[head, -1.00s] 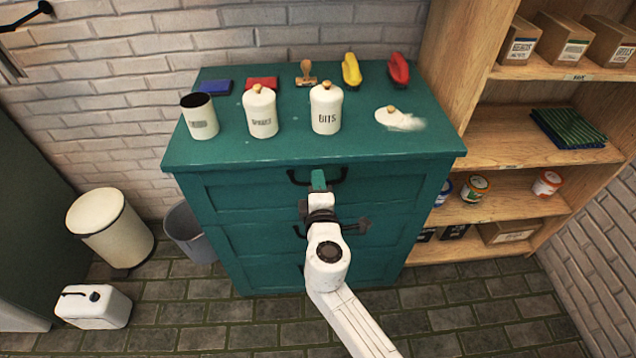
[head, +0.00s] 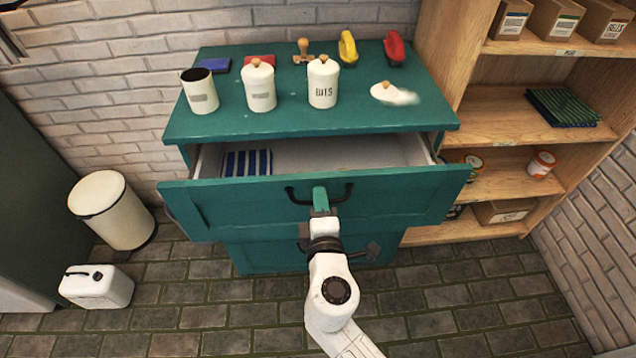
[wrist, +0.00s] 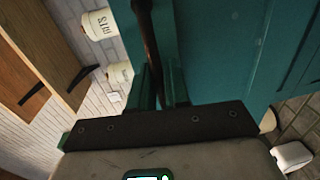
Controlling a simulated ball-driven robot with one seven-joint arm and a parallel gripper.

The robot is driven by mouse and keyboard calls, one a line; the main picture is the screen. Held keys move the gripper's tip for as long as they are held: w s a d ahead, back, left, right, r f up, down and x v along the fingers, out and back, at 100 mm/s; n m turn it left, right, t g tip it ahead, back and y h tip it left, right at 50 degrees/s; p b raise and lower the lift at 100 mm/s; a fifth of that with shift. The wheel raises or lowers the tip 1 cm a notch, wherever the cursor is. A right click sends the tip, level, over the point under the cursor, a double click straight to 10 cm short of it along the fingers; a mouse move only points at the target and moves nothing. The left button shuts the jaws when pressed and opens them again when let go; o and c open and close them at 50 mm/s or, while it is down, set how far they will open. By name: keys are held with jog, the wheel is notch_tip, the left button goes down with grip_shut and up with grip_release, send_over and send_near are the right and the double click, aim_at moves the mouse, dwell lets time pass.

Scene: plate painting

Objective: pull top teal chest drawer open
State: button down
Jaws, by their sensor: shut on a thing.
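The teal chest (head: 300,121) stands against the brick wall. Its top drawer (head: 240,207) is pulled well out toward me. A blue-and-white striped cloth (head: 247,162) lies inside at the left, and the rest of the visible inside looks empty. My gripper (head: 320,196) is shut on the black handle (head: 344,193) at the middle of the drawer front. In the wrist view the dark handle bar (wrist: 150,50) runs between the fingers, close to the teal drawer front (wrist: 225,50).
Canisters (head: 258,88), a loose lid (head: 392,93), a stamp and coloured items stand on the chest top. A wooden shelf (head: 500,128) is at the right. A cream bin (head: 112,212) and white jerrycan (head: 97,288) are at the left. Floor beside my arm is clear.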

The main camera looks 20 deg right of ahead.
jog(key=f+b+v, duration=0.2)
jog(key=b+v, duration=0.1)
jog(key=v, duration=1.7)
jog(key=shift+s+f, duration=0.3)
jog(key=shift+s, duration=0.05)
jog(key=c, duration=1.3)
grip_release()
jog(key=shift+o, duration=0.2)
jog(key=v, duration=1.1)
jog(key=shift+b, duration=0.45)
jog(key=shift+w, duration=0.1)
